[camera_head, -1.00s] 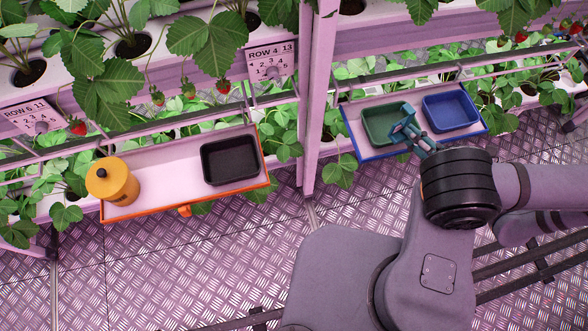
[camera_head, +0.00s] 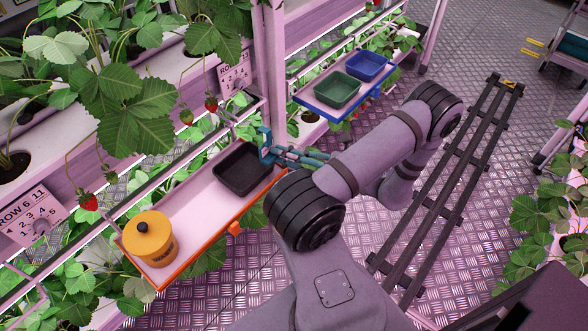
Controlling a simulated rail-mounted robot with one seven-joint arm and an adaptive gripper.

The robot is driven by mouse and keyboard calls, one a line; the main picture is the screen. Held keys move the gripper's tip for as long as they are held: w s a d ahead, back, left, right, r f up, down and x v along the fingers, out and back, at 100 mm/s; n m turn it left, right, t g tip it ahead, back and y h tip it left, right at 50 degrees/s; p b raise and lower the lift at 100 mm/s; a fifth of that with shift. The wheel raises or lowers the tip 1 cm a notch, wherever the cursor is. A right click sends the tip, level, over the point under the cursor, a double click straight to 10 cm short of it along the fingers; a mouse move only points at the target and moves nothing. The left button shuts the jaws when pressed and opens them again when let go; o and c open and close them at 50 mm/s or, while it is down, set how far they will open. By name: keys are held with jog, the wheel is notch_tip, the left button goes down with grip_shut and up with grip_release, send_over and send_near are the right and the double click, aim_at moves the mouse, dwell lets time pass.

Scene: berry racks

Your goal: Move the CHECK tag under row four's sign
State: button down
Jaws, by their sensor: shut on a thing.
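My gripper (camera_head: 268,150) has teal fingers and is near the right end of the orange-edged tray (camera_head: 190,213), beside the black bin (camera_head: 243,166) and close to the rack post. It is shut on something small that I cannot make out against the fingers. Row four's sign (camera_head: 236,74) is a pale card on the rack rail, above and left of my gripper. Its text is partly unreadable now, with berries hanging close by. I cannot identify the CHECK tag or read its lettering.
A yellow lidded pot (camera_head: 152,246) stands at the tray's left end. The row 6 sign (camera_head: 32,216) is at far left. A blue-edged tray (camera_head: 315,103) holds a green bin (camera_head: 337,89) and a blue bin (camera_head: 366,66). A post (camera_head: 272,80) separates the bays.

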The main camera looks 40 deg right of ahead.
jog(key=w+d+f+t+h+b, duration=0.1)
jog(key=w+d+f+b, duration=0.2)
jog(key=d+f+b, duration=0.55)
jog(key=d+b+x, duration=0.1)
jog(key=x, duration=0.7)
jog(key=w+d+f+b+x, duration=0.1)
jog(key=x, duration=0.7)
jog(key=shift+d+f+m, duration=0.25)
jog(key=shift+d+m, duration=0.05)
jog(key=shift+d, duration=0.15)
jog(key=shift+w, duration=0.15)
jog(key=c, duration=1.7)
grip_release()
jog(key=shift+o, duration=0.2)
